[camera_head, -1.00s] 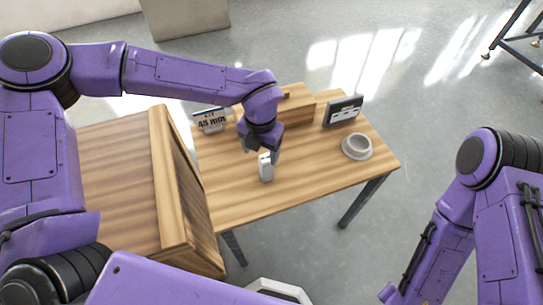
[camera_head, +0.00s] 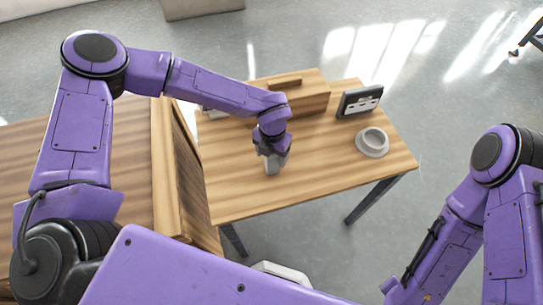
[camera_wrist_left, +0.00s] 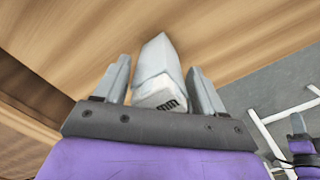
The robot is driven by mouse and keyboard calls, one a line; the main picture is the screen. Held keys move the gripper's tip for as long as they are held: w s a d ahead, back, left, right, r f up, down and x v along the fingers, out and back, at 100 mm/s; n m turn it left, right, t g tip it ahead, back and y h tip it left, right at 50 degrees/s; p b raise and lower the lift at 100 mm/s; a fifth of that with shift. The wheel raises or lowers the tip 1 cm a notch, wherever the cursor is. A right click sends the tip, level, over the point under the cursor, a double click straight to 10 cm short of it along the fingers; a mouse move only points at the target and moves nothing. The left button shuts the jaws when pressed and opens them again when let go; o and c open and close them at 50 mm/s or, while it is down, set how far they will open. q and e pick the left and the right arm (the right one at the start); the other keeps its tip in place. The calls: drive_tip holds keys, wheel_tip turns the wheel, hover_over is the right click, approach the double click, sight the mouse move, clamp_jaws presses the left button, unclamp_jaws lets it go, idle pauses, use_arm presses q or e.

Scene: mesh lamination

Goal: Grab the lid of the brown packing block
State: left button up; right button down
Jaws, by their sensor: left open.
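The brown packing block (camera_head: 308,98) is a wood-coloured box at the back of the table. A small raised strip (camera_head: 286,83) shows on its top; I cannot tell whether the lid is separate. My left gripper (camera_head: 273,164) is open, pointing down in front of the block and apart from it. In the left wrist view, a pale grey-white box with dark print (camera_wrist_left: 158,75) lies between the open fingers (camera_wrist_left: 160,88). I cannot tell whether they touch it.
The wooden table (camera_head: 330,165) has free room in front and at the right. A black-framed sign (camera_head: 360,101) and a pale round cup on a saucer (camera_head: 372,140) stand at the right. A large wooden cabinet (camera_head: 165,165) is at the left. A printed sign is mostly hidden behind my left arm.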

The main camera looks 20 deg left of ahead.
use_arm(q)
drive_tip(key=shift+f, duration=0.9)
drive_tip(key=c, duration=1.2)
drive_tip(key=shift+r, duration=0.15)
drive_tip(key=shift+c, duration=0.2)
